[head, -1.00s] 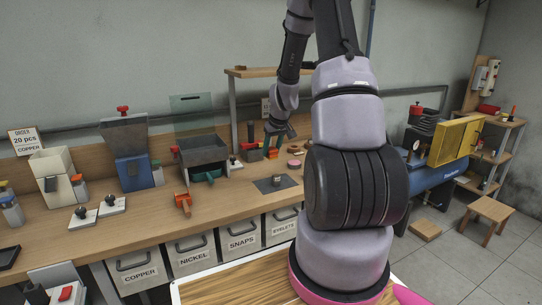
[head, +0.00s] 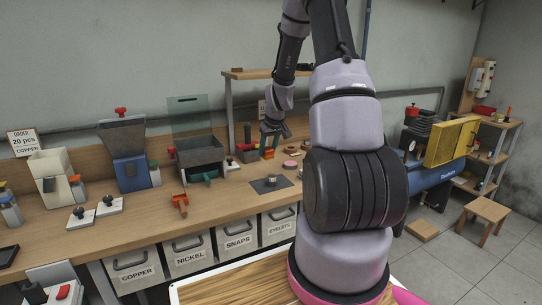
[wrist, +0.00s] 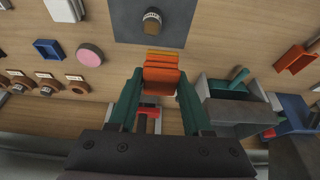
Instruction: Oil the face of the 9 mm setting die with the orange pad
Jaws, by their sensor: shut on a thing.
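My gripper (wrist: 161,82) is shut on the orange pad (wrist: 162,76), a layered orange block held between its green fingers. In the head view my gripper (head: 270,141) hangs over the back of the bench, with the orange pad (head: 268,153) at its tips. A small dark round die with a paler top (wrist: 152,18) stands on a grey mat (wrist: 122,27), ahead of the pad and apart from it. The die (head: 271,181) and mat (head: 258,186) also show in the head view. The die's size marking is too small to read.
A pink-topped round (wrist: 90,55) and a blue tray (wrist: 48,49) lie left of the pad in the wrist view. A dark bin (wrist: 232,108) stands close on the right. An orange-handled tool (head: 180,203) lies left of the mat in the head view.

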